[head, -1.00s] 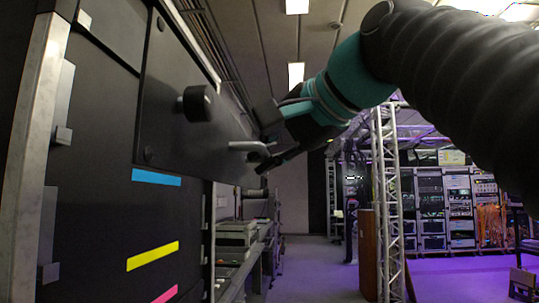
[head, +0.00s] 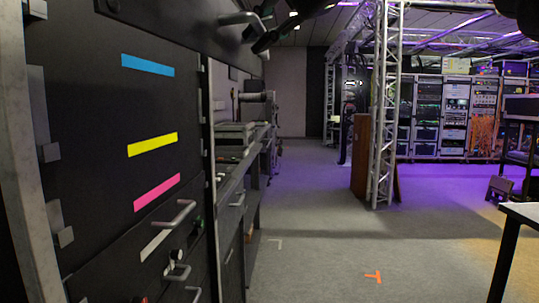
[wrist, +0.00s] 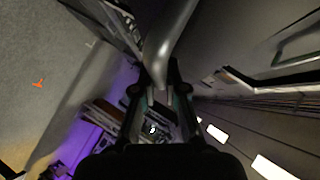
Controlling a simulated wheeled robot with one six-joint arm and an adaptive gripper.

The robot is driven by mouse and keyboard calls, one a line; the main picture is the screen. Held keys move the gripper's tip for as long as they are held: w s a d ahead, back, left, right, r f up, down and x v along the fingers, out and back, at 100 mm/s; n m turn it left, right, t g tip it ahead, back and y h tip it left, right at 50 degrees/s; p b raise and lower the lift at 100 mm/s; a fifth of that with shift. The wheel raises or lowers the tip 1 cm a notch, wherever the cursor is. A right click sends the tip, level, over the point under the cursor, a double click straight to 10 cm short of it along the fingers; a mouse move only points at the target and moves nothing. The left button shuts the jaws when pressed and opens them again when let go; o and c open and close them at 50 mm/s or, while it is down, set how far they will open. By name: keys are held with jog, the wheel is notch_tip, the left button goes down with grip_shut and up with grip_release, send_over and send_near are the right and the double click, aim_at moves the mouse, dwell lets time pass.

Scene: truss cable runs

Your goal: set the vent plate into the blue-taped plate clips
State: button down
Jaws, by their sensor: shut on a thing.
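The vent plate (head: 180,18) is a dark flat panel at the top left of the head view, cut off by the top edge. Its lower edge hangs above a blue tape strip (head: 148,65) on the black rack front. My gripper (head: 262,25) is at the plate's right part, shut on its metal handle (head: 240,18). In the wrist view the handle (wrist: 168,45) runs between the gripper fingers (wrist: 158,95). Grey clips (head: 48,150) line the rack's left side; which belong to the blue tape is not clear. Any right-hand blue clips are hard to make out.
Yellow (head: 152,145) and pink (head: 157,192) tape strips sit lower on the rack. Below them is a panel with a handle (head: 172,217). A bench with equipment (head: 235,140) stands beyond. The floor (head: 310,250) to the right is open; a truss post (head: 384,110) stands farther back.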

jog(key=shift+a, duration=0.65)
jog(key=shift+d, duration=0.15)
